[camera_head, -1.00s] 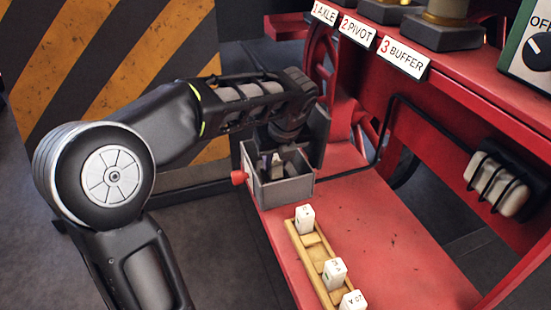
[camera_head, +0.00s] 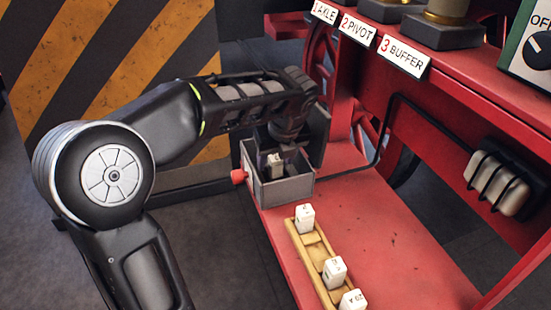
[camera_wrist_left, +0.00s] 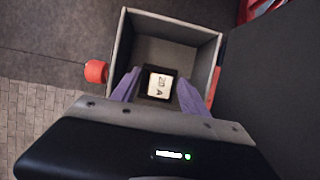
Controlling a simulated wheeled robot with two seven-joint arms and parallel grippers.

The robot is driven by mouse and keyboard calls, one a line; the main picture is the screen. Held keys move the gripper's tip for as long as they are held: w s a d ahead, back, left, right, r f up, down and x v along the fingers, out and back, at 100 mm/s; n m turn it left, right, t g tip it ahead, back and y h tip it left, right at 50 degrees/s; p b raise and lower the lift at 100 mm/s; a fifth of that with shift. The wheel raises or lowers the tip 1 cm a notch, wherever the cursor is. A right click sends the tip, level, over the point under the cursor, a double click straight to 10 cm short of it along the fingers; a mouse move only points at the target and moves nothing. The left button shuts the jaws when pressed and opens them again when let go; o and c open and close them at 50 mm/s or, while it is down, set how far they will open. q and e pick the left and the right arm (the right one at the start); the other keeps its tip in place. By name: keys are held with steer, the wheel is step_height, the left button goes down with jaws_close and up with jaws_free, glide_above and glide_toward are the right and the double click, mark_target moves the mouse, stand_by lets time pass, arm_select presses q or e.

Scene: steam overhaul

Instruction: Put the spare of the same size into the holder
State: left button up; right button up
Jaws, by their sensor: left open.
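A grey open-topped box (camera_head: 285,190) with a red knob stands at the far end of the red shelf. Inside it is a white fuse (camera_head: 274,160); in the left wrist view the fuse (camera_wrist_left: 160,84) reads "20 A" and sits in a dark seat. My left gripper (camera_wrist_left: 158,88) points down into the box, its purple fingers open on either side of the fuse with a gap at each side. A wooden rack (camera_head: 318,254) on the shelf holds white spares: one at the far end (camera_head: 305,218), one nearer (camera_head: 334,271), and one at the frame edge (camera_head: 352,300). Their markings are hard to read.
The red shelf (camera_head: 400,260) is clear right of the rack. Above it, a red ledge carries signs for axle, pivot and buffer (camera_head: 403,56). A caged lamp (camera_head: 497,182) is on the right. A dark upright panel (camera_wrist_left: 270,90) stands close beside the box.

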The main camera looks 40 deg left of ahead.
arm_select(q)
steer(key=b+v, duration=0.1)
steer(key=v, duration=0.6)
steer(key=shift+d+r, duration=0.2)
steer(key=shift+r, duration=0.15)
steer(key=shift+s, duration=0.1)
